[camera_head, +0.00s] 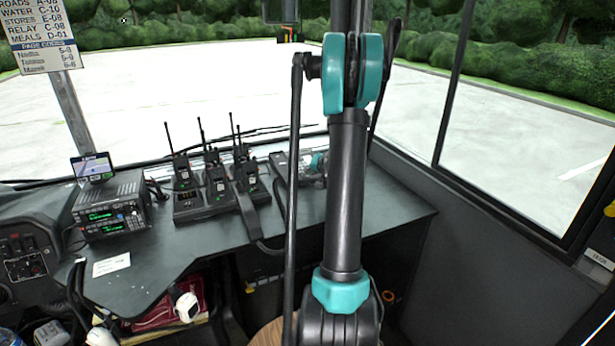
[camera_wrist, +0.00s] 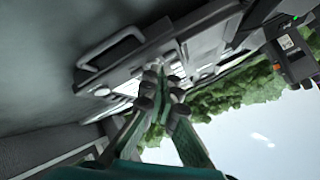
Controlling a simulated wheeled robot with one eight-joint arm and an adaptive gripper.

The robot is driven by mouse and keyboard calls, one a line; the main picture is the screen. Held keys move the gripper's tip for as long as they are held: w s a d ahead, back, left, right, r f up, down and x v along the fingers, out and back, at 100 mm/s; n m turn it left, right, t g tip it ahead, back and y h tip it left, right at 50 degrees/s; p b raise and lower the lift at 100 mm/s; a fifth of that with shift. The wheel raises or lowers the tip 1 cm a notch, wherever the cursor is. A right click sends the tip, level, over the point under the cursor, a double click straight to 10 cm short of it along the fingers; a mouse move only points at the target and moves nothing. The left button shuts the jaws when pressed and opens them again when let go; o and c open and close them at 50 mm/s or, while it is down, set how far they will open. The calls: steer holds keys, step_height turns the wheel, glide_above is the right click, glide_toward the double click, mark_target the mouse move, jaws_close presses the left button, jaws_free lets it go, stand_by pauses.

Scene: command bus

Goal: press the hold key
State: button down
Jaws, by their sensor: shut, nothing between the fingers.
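A grey desk console (camera_head: 279,161) lies on the counter, partly hidden behind my arm in the head view. What seems to be the same unit, with a pale bar-like handle (camera_wrist: 108,49), fills the upper middle of the wrist view. I cannot make out the hold key or any key label. My gripper (camera_wrist: 156,74) is shut and empty, with its fingertips in front of the console's face; whether they touch it I cannot tell. In the head view a teal part of my gripper (camera_head: 318,162) shows beside my arm, over the console's right side.
Several handheld radios stand in a charging dock (camera_head: 222,210) left of the console; one radio (camera_wrist: 292,58) shows at the wrist view's right. A stacked radio set (camera_head: 112,212) and small screen (camera_head: 92,167) stand further left.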

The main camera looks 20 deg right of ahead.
mark_target(310, 179)
steer(key=shift+s+r, duration=0.1)
steer(key=shift+r, duration=0.65)
steer(key=shift+r, duration=0.1)
steer(key=shift+s+r, duration=0.2)
steer(key=shift+r, duration=1)
steer(key=shift+s+r, duration=0.15)
steer(key=shift+r, duration=1)
steer(key=s+a+n+g, duration=0.2)
steer(key=s+a, duration=0.5)
steer(key=a, duration=0.3)
steer(key=s+a+f+n+g, duration=0.1)
steer(key=s+a+f, duration=0.2)
steer(key=s, duration=0.7)
steer(key=s+a+f+n+g+h, duration=0.1)
steer(key=s+a+f+n+g, duration=0.1)
steer(key=s, duration=0.8)
steer(key=s+a+f+n+g, duration=0.1)
steer(key=s+a+f, duration=0.3)
steer(key=s, duration=0.6)
steer(key=shift+a+f+n+g, duration=0.25)
steer(key=shift+a+n, duration=0.45)
steer(key=shift+a, duration=0.35)
